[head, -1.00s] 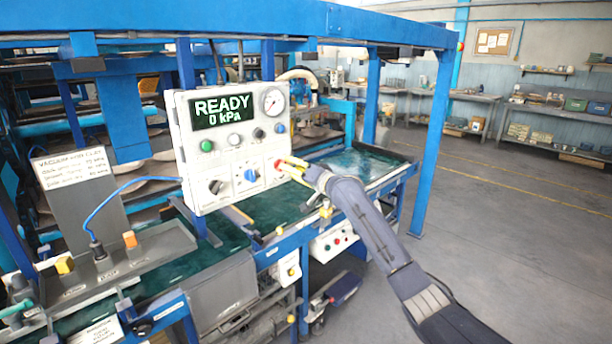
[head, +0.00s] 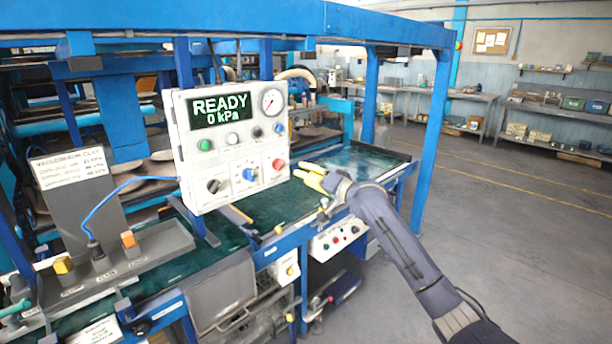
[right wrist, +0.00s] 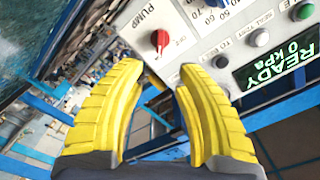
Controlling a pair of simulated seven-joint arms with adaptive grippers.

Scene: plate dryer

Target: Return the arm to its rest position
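My right gripper (head: 312,176) has yellow fingers and hangs in the air just right of the white control panel (head: 222,172). In the right wrist view its two fingers (right wrist: 160,95) are spread apart with nothing between them. The red knob (head: 279,164) on the panel is apart from the fingers; it also shows in the right wrist view (right wrist: 160,38), beside the word PUMP. The panel's screen (head: 222,111) reads READY, 0 kPa. My left gripper is not in view.
A blue frame (head: 432,150) with posts and a top beam surrounds the dryer. A green bed (head: 360,160) lies below my right gripper. A grey box with a blue hose (head: 112,192) stands at the left. The floor (head: 510,230) at the right is clear.

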